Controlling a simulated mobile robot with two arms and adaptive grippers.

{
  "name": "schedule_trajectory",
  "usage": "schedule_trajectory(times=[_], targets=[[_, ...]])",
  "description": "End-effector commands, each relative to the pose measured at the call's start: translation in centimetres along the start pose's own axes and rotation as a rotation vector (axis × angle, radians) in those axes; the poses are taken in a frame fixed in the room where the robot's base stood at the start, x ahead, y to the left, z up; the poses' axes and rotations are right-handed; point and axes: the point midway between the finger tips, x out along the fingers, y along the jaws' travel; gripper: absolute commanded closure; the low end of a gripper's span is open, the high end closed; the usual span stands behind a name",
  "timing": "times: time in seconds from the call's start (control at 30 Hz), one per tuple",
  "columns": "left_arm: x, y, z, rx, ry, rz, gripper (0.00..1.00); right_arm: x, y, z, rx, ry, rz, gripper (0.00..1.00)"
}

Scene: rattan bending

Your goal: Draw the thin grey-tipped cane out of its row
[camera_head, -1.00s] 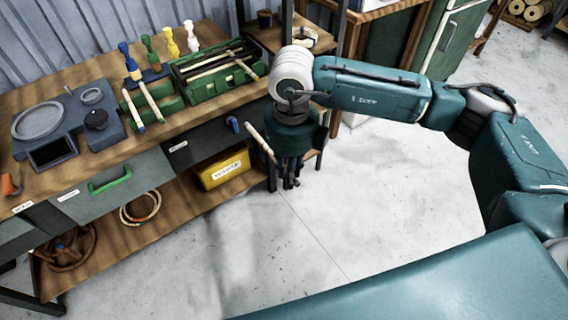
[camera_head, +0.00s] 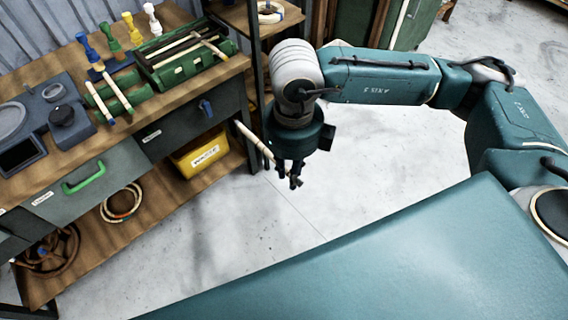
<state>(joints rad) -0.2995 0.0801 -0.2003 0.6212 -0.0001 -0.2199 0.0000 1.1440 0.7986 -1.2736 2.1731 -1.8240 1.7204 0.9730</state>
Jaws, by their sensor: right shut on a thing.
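My right gripper (camera_head: 289,174) hangs in front of the bench, over the floor, pointing down. It is shut on a thin pale cane (camera_head: 253,140), which slants up and left out of the jaws. The colour of the cane's tip is too small to be sure of. Other pale canes lie in and across the green rack (camera_head: 180,70) on the bench top. Two canes with coloured ends (camera_head: 115,92) lean across a smaller green block (camera_head: 101,97) beside it. My left gripper is out of view.
The bench (camera_head: 72,140) has drawers; one has a green handle (camera_head: 84,178). A yellow bin (camera_head: 199,157) and cane rings (camera_head: 121,203) sit on the lower shelf. A dark post (camera_head: 253,75) stands close left of my right arm. The floor right of the bench is clear.

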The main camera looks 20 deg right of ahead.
Motion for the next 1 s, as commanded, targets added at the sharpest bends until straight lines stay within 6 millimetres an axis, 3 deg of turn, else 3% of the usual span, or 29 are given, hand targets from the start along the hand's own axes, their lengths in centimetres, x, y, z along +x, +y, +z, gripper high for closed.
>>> schedule_trajectory(times=[0.5, 1.0], targets=[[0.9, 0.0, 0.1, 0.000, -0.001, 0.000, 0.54, 0.1, 0.0, -4.1, 0.000, 0.001, 0.000, 0.96], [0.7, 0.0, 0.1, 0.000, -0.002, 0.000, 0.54, -0.3, 0.0, -4.4, 0.000, 0.000, 0.000, 0.96]])
